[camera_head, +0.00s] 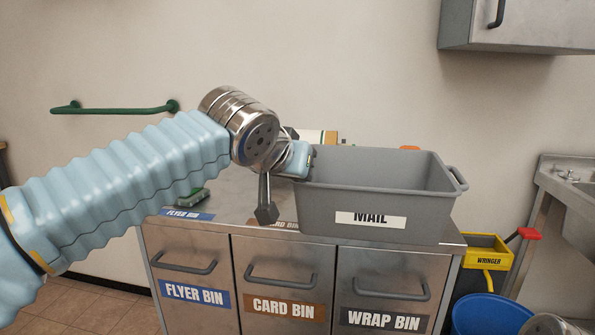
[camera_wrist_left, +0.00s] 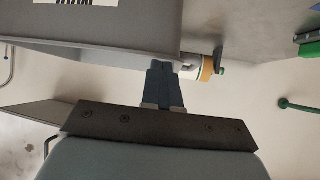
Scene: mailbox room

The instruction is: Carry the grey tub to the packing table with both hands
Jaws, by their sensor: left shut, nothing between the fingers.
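The grey tub (camera_head: 400,220), with a white MAIL label on its front, stands upright on the metal cabinet top. Its right end handle (camera_head: 458,178) shows; its left end handle is hidden behind my gripper. My left gripper (camera_head: 303,160) is at the tub's left end, close to the rim. In the left wrist view its fingers (camera_wrist_left: 164,80) are shut together with nothing between them, beside the tub wall (camera_wrist_left: 90,40). I cannot tell whether they touch the tub. My right gripper is not in view. No packing table can be made out.
The cabinet (camera_head: 290,255) has flyer, card and wrap bin fronts with handles. A green object (camera_head: 192,197) lies on its top at the left. A blue bucket (camera_head: 490,315) and yellow wringer (camera_head: 488,250) stand at the right, near a sink (camera_head: 575,185). A green rail (camera_head: 115,109) is on the wall.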

